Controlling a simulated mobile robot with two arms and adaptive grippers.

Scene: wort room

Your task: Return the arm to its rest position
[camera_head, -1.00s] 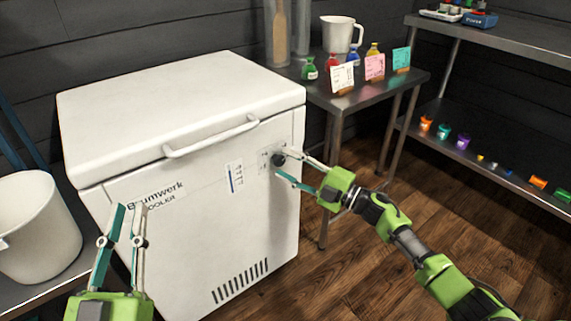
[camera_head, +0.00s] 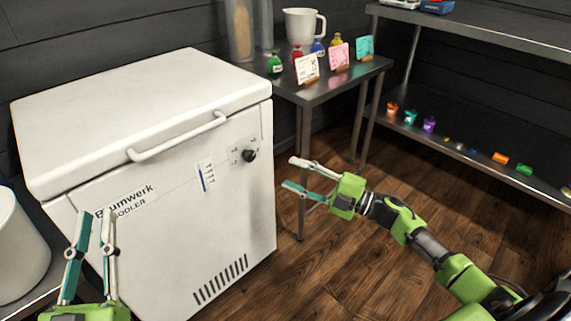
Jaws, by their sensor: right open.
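My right gripper (camera_head: 298,174) is green with pale and teal fingers. It is open and empty, in front of the right side of the white cooler (camera_head: 150,120). It is apart from the cooler's black knob (camera_head: 250,155), which shows to the left of its fingertips. My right arm (camera_head: 430,243) reaches in from the lower right. My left gripper (camera_head: 95,216) stands at the lower left in front of the cooler, fingers pointing up. Its fingers are apart with nothing between them.
A metal table (camera_head: 330,84) with a white jug (camera_head: 304,26), small bottles and cards stands behind the cooler's right side. A metal shelf (camera_head: 480,38) is at the right. A white bucket (camera_head: 18,250) is at the left edge. Wooden floor (camera_head: 345,275) is open below my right arm.

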